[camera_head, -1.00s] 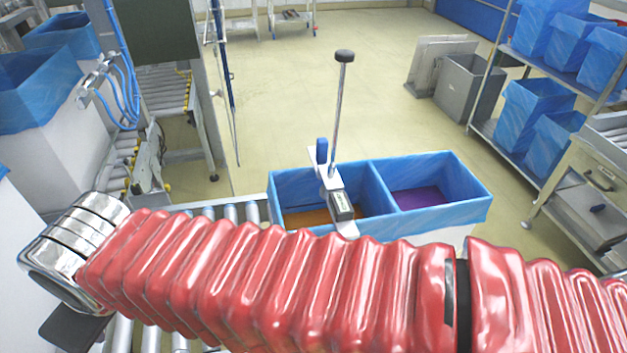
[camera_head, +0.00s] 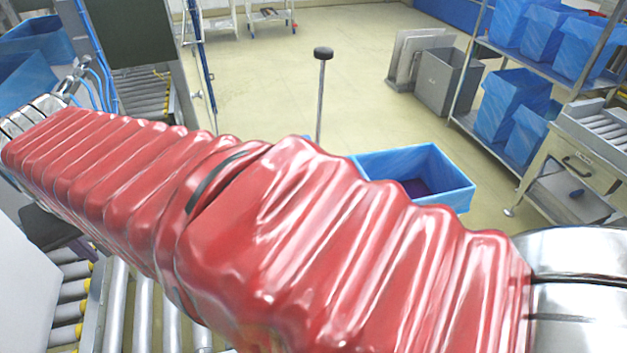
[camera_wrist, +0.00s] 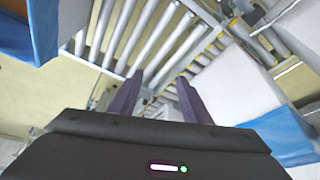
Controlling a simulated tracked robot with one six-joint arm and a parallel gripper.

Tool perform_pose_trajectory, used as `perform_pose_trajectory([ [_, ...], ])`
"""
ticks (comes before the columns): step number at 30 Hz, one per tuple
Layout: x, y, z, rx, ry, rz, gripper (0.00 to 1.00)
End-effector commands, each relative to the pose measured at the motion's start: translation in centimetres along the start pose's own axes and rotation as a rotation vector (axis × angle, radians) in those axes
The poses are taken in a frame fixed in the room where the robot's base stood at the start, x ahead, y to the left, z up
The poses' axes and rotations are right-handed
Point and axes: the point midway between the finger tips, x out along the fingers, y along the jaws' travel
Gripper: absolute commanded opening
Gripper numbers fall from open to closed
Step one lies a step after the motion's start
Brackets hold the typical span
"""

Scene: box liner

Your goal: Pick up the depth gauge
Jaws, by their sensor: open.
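The depth gauge (camera_head: 320,100) shows in the head view only as an upright thin rod with a black knob on top, just above my red-sleeved arm. Its lower body is hidden behind my arm. The blue-lined box (camera_head: 447,190) shows its right compartment, with a purple bottom; the rest is mostly covered by my arm. My gripper (camera_wrist: 157,90) shows in the wrist view with two dark purple fingers apart and nothing between them. It points toward rollers and floor. The gauge is not visible in the wrist view, and my gripper cannot be made out in the head view.
A roller conveyor (camera_head: 145,315) runs below my arm at lower left; rollers (camera_wrist: 150,35) also fill the upper wrist view. A rack with blue-lined bins (camera_head: 512,105) stands at right, beside a grey bin (camera_head: 445,82). Open floor lies behind the box.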

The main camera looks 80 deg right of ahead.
Motion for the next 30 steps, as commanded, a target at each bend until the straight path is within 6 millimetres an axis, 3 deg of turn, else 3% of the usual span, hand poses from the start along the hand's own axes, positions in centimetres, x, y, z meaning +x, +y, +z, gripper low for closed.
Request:
perform_pose_trajectory([
  [6,0.3,6.6,-5.7,0.37,-0.032,0.145,0.44],
  [15,0.6,18.0,-10.9,0.879,-0.041,0.348,0.44],
  [23,0.5,29.8,-12.5,1.324,-0.02,0.539,0.44],
  [30,0.2,40.3,-11.2,1.697,0.023,0.714,0.44],
])
